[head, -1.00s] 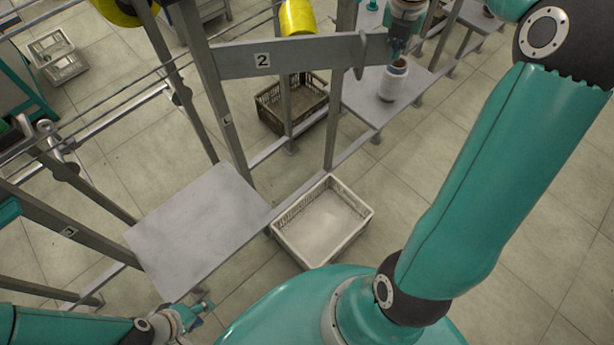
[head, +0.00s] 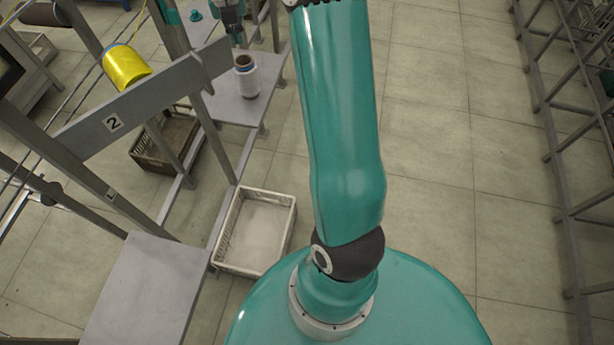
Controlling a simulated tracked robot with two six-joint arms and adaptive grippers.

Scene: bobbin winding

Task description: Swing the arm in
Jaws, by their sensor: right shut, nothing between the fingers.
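A grey flat bar (head: 83,133) marked with a "2" runs across the machine frame in the upper left of the head view. My right gripper (head: 237,40) is shut and empty at the bar's far right end, above a white bobbin (head: 246,82) that stands on a grey shelf (head: 232,106). I cannot tell whether the gripper touches the bar. A yellow bobbin (head: 125,67) sits behind the bar. My left gripper is out of view.
A white crate (head: 289,233) stands on the floor beside a grey plate (head: 148,285). A dark crate (head: 147,162) is under the frame. A metal rack (head: 567,215) stands at the right edge. The tiled floor between is clear.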

